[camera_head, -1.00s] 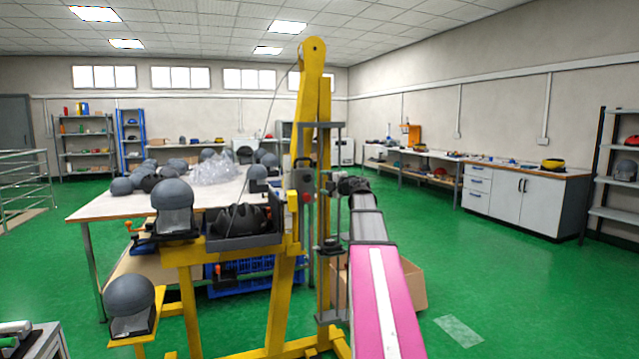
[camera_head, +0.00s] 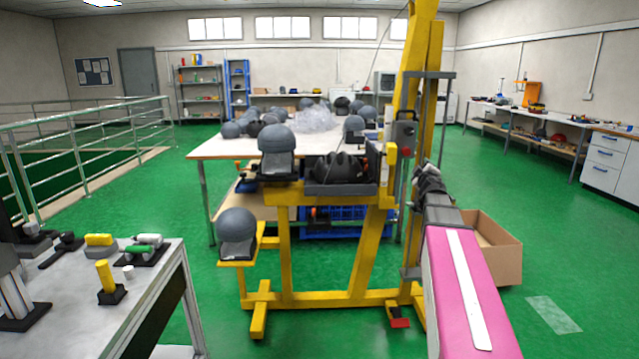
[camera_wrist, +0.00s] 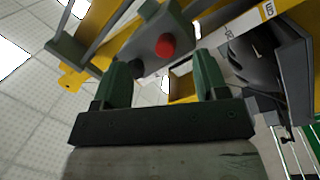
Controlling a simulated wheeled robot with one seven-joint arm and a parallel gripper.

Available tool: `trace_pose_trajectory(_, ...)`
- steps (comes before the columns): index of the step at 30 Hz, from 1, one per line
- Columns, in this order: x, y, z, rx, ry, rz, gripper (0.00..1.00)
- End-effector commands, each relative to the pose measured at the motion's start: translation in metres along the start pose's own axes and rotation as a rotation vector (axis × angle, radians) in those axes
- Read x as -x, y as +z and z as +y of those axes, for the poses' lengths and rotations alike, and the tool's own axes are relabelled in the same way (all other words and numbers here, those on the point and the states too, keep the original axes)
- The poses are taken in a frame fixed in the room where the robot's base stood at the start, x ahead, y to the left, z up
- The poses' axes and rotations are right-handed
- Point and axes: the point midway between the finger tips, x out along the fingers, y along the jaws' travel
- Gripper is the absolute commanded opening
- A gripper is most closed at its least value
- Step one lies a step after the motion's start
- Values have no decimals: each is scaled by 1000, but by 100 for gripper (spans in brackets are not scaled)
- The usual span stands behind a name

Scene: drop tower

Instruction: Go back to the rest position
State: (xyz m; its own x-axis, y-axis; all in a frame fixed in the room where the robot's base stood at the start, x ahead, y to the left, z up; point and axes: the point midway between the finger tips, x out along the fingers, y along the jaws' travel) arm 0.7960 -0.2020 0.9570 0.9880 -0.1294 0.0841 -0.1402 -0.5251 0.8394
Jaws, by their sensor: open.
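My gripper shows in the wrist view (camera_wrist: 165,88) with its two dark green fingers apart and nothing between them. Beyond the fingers is a grey control box (camera_wrist: 160,38) with a red button (camera_wrist: 165,45). In the head view my pink and grey arm reaches forward at the right, its far end beside the yellow drop tower (camera_head: 420,60). The control box (camera_head: 404,135) is on the tower's post, just above the end of my arm. The fingertips are too small to make out in the head view.
Grey headforms stand on the tower's shelves (camera_head: 277,150), with a black helmet (camera_head: 338,168) beside the upper one. A cardboard box (camera_head: 490,245) is right of my arm. A grey bench (camera_head: 155,270) with small tools is at the left. Green floor is open at the right.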

Motion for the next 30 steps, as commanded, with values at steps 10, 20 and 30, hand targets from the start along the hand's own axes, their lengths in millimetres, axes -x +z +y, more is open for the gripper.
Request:
trace_pose_trajectory(10,114,74,-179,-402,-200,-634,67)
trace_pose_trajectory(20,268,82,-323,-600,-588,-1146,67)
trace_pose_trajectory(30,370,58,-382,-659,-894,-1417,67)
